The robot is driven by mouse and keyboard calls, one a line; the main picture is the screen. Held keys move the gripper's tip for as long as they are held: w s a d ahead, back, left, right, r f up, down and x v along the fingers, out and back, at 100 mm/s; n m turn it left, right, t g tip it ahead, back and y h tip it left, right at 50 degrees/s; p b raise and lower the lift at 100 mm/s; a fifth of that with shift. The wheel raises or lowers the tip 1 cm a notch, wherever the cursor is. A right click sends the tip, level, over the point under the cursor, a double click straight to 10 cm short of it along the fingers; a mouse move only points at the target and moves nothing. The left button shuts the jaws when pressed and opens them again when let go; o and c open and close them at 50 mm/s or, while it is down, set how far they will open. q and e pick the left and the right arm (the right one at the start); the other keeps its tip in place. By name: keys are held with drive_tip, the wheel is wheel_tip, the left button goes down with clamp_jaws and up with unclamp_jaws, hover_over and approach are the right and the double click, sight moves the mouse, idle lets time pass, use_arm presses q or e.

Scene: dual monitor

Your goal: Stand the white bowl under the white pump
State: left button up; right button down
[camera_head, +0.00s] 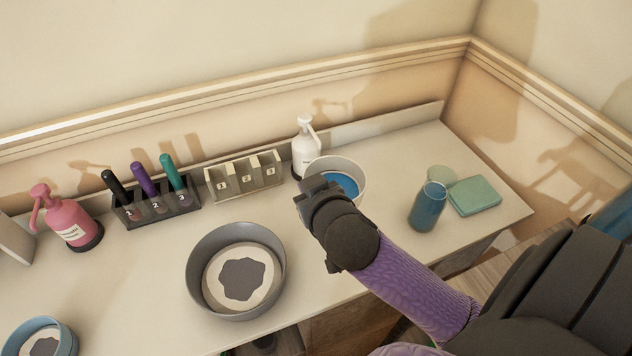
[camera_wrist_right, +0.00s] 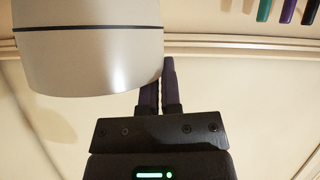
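The white pump bottle (camera_head: 303,152) stands upright against the back ledge of the counter. The white bowl (camera_head: 349,166), blue inside, stands close to its right and front. In the right wrist view the bowl's pale outer wall (camera_wrist_right: 85,65) with a dark line fills the upper left. My right gripper (camera_head: 314,187) is at the bowl's near left side; its fingers (camera_wrist_right: 160,88) are close together, and the wall partly covers them. I see nothing held between them, and cannot tell whether they touch the bowl. My left gripper is not in view.
Left of the pump are a numbered beige holder (camera_head: 245,177) and a pen rack (camera_head: 155,205). A pink pump bottle (camera_head: 68,220) stands far left. A large grey bowl (camera_head: 205,250) is at front. A blue glass (camera_head: 428,207) and green sponge (camera_head: 474,196) stand right.

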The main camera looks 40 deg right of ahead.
drive_tip(key=s+d+f+n+y, duration=0.2)
drive_tip(key=s+f+y, duration=0.1)
drive_tip(key=s+f, duration=0.5)
drive_tip(key=w+d+b, duration=0.2)
drive_tip(key=w, duration=0.7)
drive_tip(key=w+d+b, duration=0.2)
drive_tip(key=w, duration=0.7)
wheel_tip(320, 180, down, 7)
drive_tip(key=b, duration=0.4)
drive_tip(key=shift+w+f, duration=0.15)
drive_tip(key=shift+f, duration=0.05)
drive_tip(key=shift+w+d+f+b, duration=0.1)
drive_tip(key=shift+w+f+b, duration=0.1)
drive_tip(key=shift+f+b, duration=0.1)
drive_tip(key=shift+r, duration=0.25)
drive_tip(key=c, duration=0.8)
unclamp_jaws()
drive_tip(key=shift+p, duration=0.3)
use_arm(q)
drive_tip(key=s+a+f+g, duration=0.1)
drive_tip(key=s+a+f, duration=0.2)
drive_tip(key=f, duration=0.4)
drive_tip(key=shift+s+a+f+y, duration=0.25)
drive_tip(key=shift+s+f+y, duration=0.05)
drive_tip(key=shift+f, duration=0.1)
